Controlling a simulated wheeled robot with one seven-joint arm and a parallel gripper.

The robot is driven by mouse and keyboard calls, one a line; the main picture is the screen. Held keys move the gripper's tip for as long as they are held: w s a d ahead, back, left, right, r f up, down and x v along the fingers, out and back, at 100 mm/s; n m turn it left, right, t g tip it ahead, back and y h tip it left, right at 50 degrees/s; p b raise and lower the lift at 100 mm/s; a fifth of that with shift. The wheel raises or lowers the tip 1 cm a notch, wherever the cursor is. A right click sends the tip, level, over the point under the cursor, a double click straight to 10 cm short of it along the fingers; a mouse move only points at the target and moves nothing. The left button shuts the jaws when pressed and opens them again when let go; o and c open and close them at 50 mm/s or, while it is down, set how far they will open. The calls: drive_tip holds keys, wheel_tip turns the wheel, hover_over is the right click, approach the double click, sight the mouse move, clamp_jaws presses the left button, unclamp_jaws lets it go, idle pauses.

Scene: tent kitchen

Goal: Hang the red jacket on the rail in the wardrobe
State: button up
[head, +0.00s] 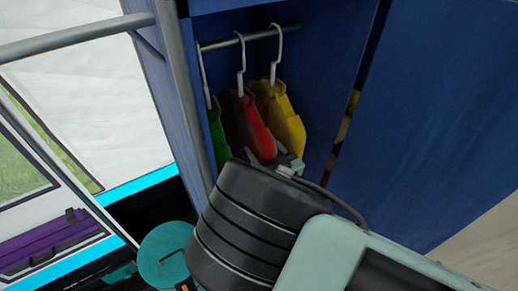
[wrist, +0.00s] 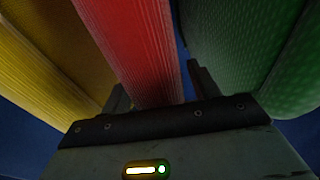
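The red jacket (head: 249,122) is on a hanger inside the blue wardrobe, between a green jacket (head: 218,133) and a yellow jacket (head: 280,112). Its hanger hook (head: 240,62) reaches up to the rail (head: 262,35) and appears to be over it. My gripper (wrist: 158,92) is at the lower part of the red jacket, with a finger on each side of it. The fingers stand apart, and a small dark gap shows between the red cloth (wrist: 130,45) and the right finger. My arm hides the jacket's lower end in the head view.
The green jacket (wrist: 285,60) is close on the right of my gripper in the wrist view, the yellow one (wrist: 45,60) on the left. A blue wardrobe panel (head: 440,110) stands at right. A grey metal pole (head: 183,90) and a teal round stool (head: 165,255) are at left.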

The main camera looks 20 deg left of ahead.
drive_tip(key=shift+f, duration=0.1)
drive_tip(key=b+v, duration=0.5)
drive_tip(key=v, duration=1.2)
drive_tip(key=shift+s+b, duration=0.25)
drive_tip(key=shift+b, duration=0.1)
